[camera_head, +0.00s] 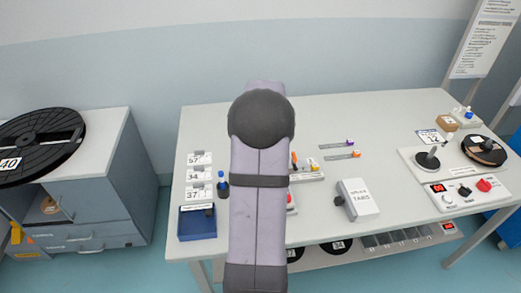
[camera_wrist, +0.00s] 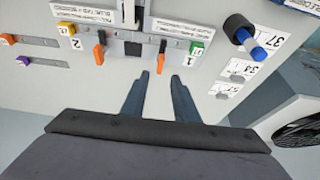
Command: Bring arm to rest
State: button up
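My gripper (camera_wrist: 161,82) shows in the wrist view with two dark blue-grey fingers apart and nothing between them. One lever's tip lies just past the gap between the fingertips; I cannot tell whether anything touches. In the head view, my arm rises across the middle of the table and hides my gripper and part of the block.
A white splice tabs box (camera_head: 358,197) lies right. A rewind station (camera_head: 468,190) is at far right, and a large black reel (camera_head: 38,140) rests on a left cabinet.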

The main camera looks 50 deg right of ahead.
jog(key=a+n, duration=0.2)
jog(key=a, duration=0.6)
jog(key=w+a+f+n+g+y+b, duration=0.1)
jog(key=a+n, duration=0.1)
jog(key=a, duration=0.6)
jog(key=w+a+f+n+y+b, duration=0.1)
jog(key=a+n, duration=0.1)
jog(key=a, duration=0.7)
jog(key=shift+n+g, duration=0.3)
jog(key=shift+g, duration=0.1)
jog(key=s+a+n+g+y+p, duration=0.1)
jog(key=s+a, duration=0.5)
jog(key=a, duration=0.3)
jog(key=s+a+n+g+p, duration=0.1)
jog(key=s+a, duration=0.4)
jog(key=a, duration=0.5)
notch_tip(320, 180, down, 12)
jog(key=b, duration=1.2)
jog(key=shift+d, duration=0.25)
